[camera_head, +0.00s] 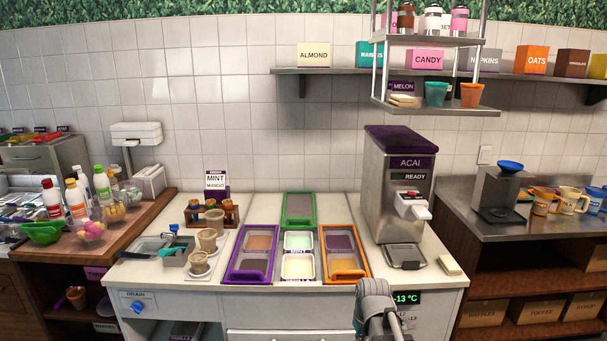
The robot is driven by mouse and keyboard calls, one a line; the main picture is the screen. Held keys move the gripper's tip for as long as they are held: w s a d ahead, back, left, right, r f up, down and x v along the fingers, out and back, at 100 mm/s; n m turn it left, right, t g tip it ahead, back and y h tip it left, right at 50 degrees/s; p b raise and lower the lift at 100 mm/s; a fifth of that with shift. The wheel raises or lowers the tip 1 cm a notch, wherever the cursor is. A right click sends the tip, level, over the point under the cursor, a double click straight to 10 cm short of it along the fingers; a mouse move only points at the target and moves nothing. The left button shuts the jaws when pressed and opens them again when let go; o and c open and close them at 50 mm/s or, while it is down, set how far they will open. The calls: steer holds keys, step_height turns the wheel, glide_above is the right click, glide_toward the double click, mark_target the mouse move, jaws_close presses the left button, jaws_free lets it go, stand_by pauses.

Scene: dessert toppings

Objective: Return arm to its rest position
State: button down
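Part of my arm (374,302) shows at the bottom edge, a little right of the middle, as grey rounded links with darker parts below. It stands in front of the counter's front face, below the orange-rimmed tray (364,274). The rest of the arm is cut off by the frame. No gripper fingers can be made out. I see nothing held.
The white counter (420,290) carries purple-, green- and orange-rimmed trays, cups and the acai machine (398,185). A hanging rack (435,108) is above.

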steer(key=s+d+m, duration=0.1)
steer(key=s+m, duration=0.1)
steer(key=s, duration=0.6)
steer(key=shift+s+d+m+g+h, duration=0.2)
steer(key=shift+s+m+g+h, duration=0.15)
steer(key=shift+m+g+h, duration=0.05)
